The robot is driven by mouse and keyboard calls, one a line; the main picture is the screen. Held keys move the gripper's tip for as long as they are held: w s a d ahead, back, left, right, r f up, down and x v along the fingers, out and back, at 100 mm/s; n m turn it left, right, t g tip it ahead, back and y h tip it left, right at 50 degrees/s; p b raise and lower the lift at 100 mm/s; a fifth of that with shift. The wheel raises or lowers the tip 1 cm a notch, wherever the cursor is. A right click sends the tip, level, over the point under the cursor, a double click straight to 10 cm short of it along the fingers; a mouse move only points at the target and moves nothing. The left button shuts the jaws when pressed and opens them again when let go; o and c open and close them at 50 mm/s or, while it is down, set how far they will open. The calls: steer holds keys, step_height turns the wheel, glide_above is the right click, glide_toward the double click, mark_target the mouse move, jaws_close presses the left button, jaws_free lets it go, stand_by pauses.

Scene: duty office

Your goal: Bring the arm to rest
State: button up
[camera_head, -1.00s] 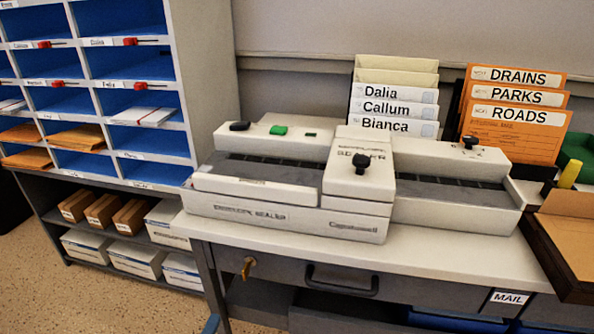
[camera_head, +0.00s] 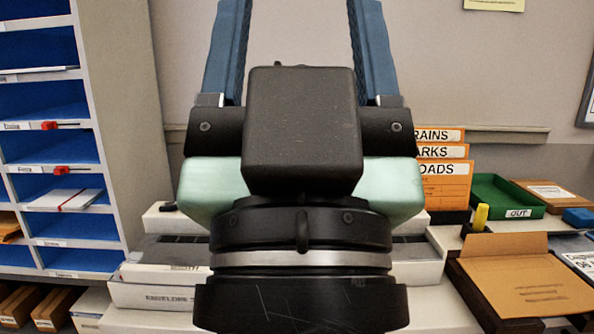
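My gripper (camera_head: 300,50) is raised upright in the middle of the head view, close to the camera. Its two blue fingers stand wide apart, with bare wall between them, and their tips run out past the top edge. It is open and nothing shows between the fingers. My wrist and gripper body hide most of the envelope sealer (camera_head: 160,293) on the desk behind, and the row of named envelopes.
A blue pigeonhole shelf (camera_head: 110,130) stands at left. Orange folders (camera_head: 445,180) stand behind at right.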

step_height(320, 180, up, 32)
steer(key=p, duration=2.9)
steer(key=shift+a+r+p, duration=0.15)
steer(key=shift+p, duration=0.15)
steer(key=shift+w, duration=0.1)
